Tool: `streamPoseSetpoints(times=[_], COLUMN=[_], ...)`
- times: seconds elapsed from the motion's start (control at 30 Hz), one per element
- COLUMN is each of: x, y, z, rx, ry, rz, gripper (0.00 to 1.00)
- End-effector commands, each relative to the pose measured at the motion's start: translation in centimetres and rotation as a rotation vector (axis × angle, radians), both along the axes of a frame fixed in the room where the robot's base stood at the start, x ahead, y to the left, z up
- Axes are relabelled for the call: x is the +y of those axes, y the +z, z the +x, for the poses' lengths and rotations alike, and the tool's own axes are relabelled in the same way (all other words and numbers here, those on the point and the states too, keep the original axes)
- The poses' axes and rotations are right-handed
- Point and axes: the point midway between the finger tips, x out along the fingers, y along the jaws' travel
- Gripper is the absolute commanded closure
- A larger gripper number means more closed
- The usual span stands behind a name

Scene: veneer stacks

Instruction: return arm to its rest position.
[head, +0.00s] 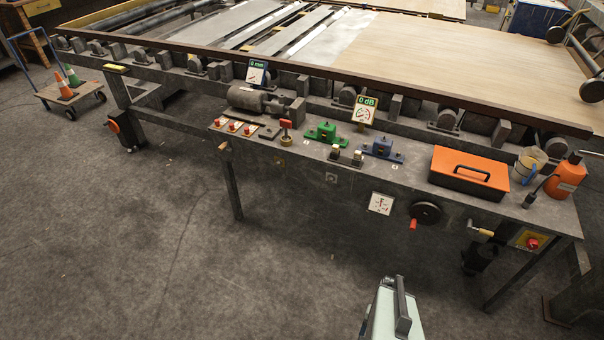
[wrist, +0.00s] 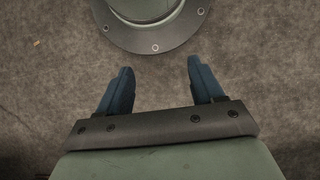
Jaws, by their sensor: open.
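In the wrist view, my gripper (wrist: 158,80) shows two blue fingers set wide apart with nothing between them. It hangs over bare grey floor, with a round green flanged part, probably my base, just beyond the fingertips. In the head view, a pale green part of my arm (head: 383,318) with a dark bar shows at the bottom, low in front of the workbench and apart from it. The fingers are not visible in the head view.
A long metal bench (head: 340,172) crosses the head view, bearing an orange toolbox (head: 470,172), an orange bottle (head: 566,178), a green fixture (head: 326,133) and a blue fixture (head: 382,149). A handwheel (head: 426,213) sticks out from its front.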

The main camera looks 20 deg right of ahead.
Motion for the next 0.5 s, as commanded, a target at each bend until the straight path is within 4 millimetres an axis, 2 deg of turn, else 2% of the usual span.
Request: streamPoseSetpoints(times=[0.1,0.5], x=[2.2,8.6], y=[0.0,-0.3], z=[0.5,1.4], rx=[0.01,0.044], ry=[0.077,0.32], rz=[0.01,0.032], gripper=[0.33,0.33])
